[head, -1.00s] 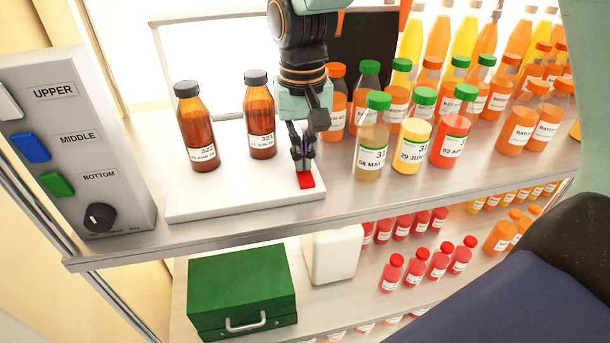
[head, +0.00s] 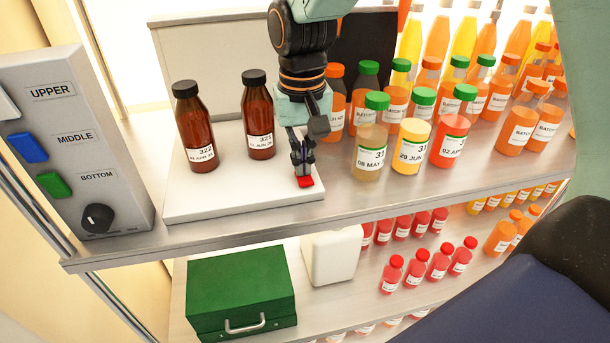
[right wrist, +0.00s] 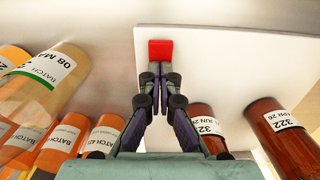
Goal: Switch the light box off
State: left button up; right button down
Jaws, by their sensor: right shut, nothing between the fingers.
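The light box has a white base (head: 235,203) on the upper shelf and an upright back panel (head: 200,65), which looks grey and unlit. A red switch (head: 305,182) sits at the base's front right corner; it also shows in the right wrist view (right wrist: 160,50). My right gripper (head: 302,168) points down with its fingers shut and empty, right at the switch. In the right wrist view its fingertips (right wrist: 160,72) are just by the switch's edge; I cannot tell whether they touch. My left gripper is not in view.
Two dark brown bottles, one on the left (head: 194,130) and one nearer the gripper (head: 257,118), stand on the base. Several juice bottles (head: 371,140) crowd the right. A grey control box (head: 75,150) stands left. A green case (head: 240,285) lies below.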

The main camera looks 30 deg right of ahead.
jog(key=shift+w+r+p, duration=0.1)
jog(key=shift+r+p, duration=0.85)
jog(key=shift+r, duration=2.5)
